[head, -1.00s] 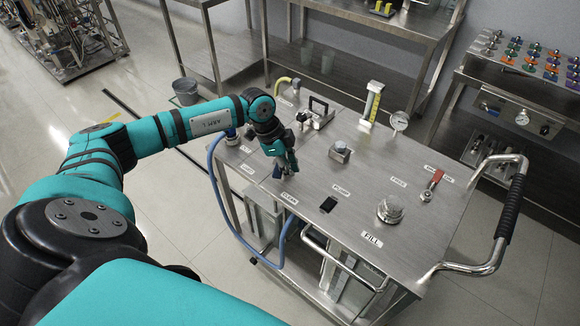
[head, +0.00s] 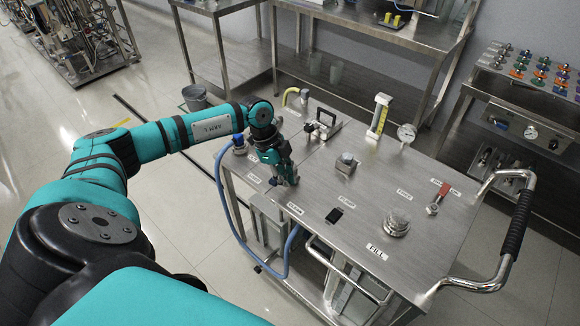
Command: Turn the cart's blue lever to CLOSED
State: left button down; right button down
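The steel cart (head: 330,205) stands in front of me with labels and fittings on its top. My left gripper (head: 286,181) points down at the cart top's near left part, just behind a label on the front edge. A small dark blue piece (head: 273,181) shows at the left of its fingertips. It may be part of the blue lever, but the gripper hides most of that spot, and I cannot read which way the lever points. Whether the fingers are closed on it cannot be made out. My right gripper is not in view.
A blue hose (head: 222,190) loops down the cart's left side. A red lever (head: 440,193), a round lid (head: 396,224), a gauge (head: 406,133) and a black handle (head: 325,123) stand on the cart. A push handle (head: 513,225) is at right. A bucket (head: 194,97) stands on the floor.

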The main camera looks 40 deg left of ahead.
pick_arm(q)
jog(key=shift+s+a, duration=0.2)
jog(key=shift+a, duration=0.2)
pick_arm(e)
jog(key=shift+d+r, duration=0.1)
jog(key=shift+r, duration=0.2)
pick_arm(q)
jog(key=shift+a, duration=0.1)
jog(key=shift+f, duration=0.1)
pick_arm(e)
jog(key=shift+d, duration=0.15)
